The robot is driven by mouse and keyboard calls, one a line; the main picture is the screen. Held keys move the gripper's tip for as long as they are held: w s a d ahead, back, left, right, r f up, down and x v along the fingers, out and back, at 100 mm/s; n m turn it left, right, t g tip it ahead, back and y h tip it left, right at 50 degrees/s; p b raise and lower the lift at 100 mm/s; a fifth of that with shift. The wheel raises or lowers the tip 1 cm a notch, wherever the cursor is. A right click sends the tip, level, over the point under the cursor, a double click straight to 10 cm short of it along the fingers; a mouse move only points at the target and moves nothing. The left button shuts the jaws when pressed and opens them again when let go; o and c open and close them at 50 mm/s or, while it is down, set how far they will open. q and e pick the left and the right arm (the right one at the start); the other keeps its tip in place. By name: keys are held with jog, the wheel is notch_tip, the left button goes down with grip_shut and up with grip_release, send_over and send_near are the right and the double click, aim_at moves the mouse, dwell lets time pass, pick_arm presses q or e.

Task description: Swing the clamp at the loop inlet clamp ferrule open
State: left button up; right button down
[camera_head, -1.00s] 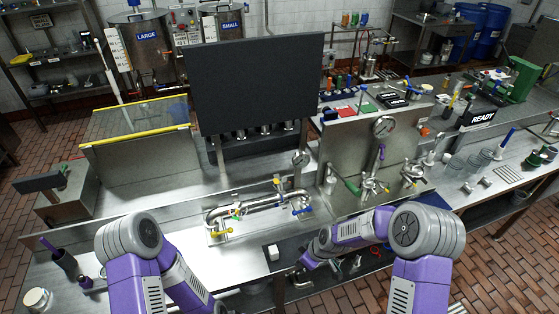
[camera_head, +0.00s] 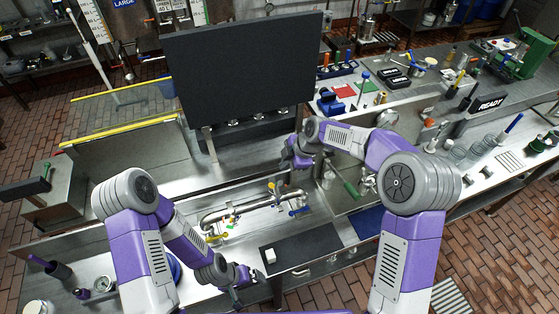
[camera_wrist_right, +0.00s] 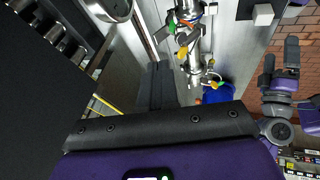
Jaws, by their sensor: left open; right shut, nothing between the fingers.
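The steel pipe loop (camera_head: 240,208) lies on the bench in the middle, with small yellow, blue and green handles. In the right wrist view its pipe and fittings (camera_wrist_right: 192,50) run down the upper middle. I cannot tell which small fitting is the inlet clamp, or whether it is open or shut. My right gripper (camera_head: 297,152) is above and behind the loop, apart from it; it is shut and empty, its fingers (camera_wrist_right: 163,85) together. My left gripper (camera_head: 240,290) is open and empty, low in front of the loop near the bench's front edge; it also shows in the right wrist view (camera_wrist_right: 287,70).
A large dark panel (camera_head: 240,70) stands behind the loop, close to my right gripper.

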aim_at(270, 180)
jog(key=x, duration=0.3)
jog(key=p+x, duration=0.1)
jog(key=x, duration=0.5)
jog(key=shift+s+p, duration=0.3)
jog(key=shift+p, duration=0.05)
jog(key=shift+f, duration=0.1)
jog(key=shift+w, duration=0.1)
